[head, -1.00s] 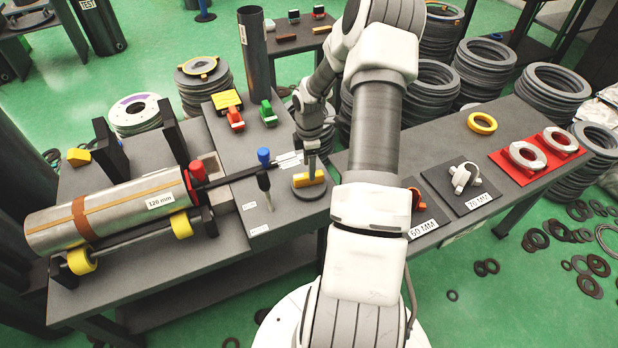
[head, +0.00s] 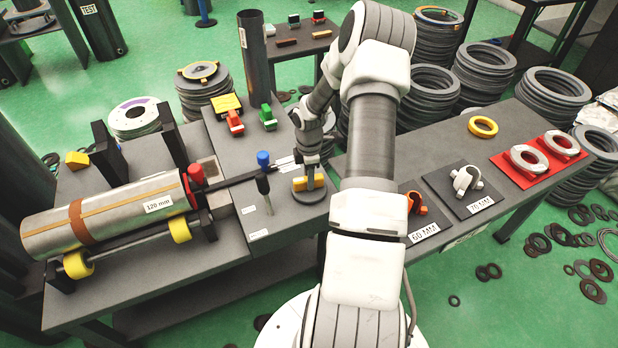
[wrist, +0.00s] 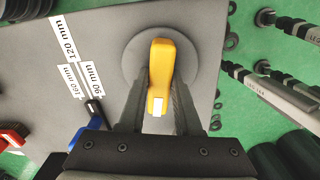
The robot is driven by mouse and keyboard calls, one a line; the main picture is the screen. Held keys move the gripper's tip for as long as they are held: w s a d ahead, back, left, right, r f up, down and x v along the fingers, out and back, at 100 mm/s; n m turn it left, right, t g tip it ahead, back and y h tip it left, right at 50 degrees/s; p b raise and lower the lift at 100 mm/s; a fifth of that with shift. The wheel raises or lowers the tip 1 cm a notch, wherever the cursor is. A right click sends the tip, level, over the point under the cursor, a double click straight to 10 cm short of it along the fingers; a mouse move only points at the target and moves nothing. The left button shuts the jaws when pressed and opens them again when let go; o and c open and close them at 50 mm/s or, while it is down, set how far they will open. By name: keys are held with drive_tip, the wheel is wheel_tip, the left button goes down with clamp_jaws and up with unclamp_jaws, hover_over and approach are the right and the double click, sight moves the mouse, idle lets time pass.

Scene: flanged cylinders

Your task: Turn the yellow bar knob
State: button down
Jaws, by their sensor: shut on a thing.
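The yellow bar knob (head: 300,184) sits on a round grey dial (head: 312,196) on the raised part of the workbench. In the wrist view the bar (wrist: 163,65) runs nearly up and down the picture, with a white mark at its lower end. My gripper (head: 309,177) reaches down onto the knob from above. In the wrist view my gripper (wrist: 158,108) has one finger on each side of the bar's lower part, shut on it. The finger tips partly cover the dial (wrist: 190,62).
Size labels, one reading 120 mm (wrist: 63,38), lie left of the dial in the wrist view. A metal cylinder (head: 115,212) lies on rollers further left. A dark upright tube (head: 252,55) stands behind.

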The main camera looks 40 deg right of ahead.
drive_tip(key=m, duration=0.4)
drive_tip(key=shift+p, duration=0.4)
drive_tip(key=c, duration=0.6)
unclamp_jaws()
wheel_tip(320, 180, up, 18)
drive_tip(key=p, duration=0.4)
drive_tip(key=shift+f, duration=0.25)
